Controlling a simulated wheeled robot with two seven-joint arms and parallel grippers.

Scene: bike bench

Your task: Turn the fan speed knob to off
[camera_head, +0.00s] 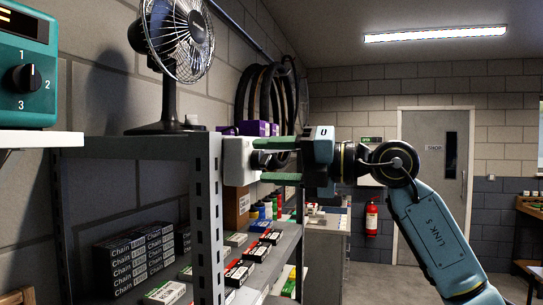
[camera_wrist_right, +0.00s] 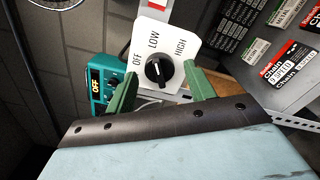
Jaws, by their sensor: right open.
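The fan speed knob (camera_wrist_right: 159,71) is black and sits on a white plate (camera_wrist_right: 152,29) marked OFF, LOW and HIGH. Its white pointer mark appears to point towards LOW. In the head view the white control box (camera_head: 238,161) is fixed to the end of the shelf, with the knob (camera_head: 261,159) facing right. My right gripper (camera_head: 272,160) is open, with one green finger above the knob and one below. In the right wrist view the fingers (camera_wrist_right: 160,90) stand on either side of the knob, apparently not touching it. My left gripper is not in view.
A desk fan (camera_head: 178,40) stands on the metal shelf (camera_head: 140,147). A teal device (camera_head: 28,65) with a numbered dial sits on a white ledge at left. A grey shelf post (camera_head: 208,215) stands beside the box. Floor at right is open.

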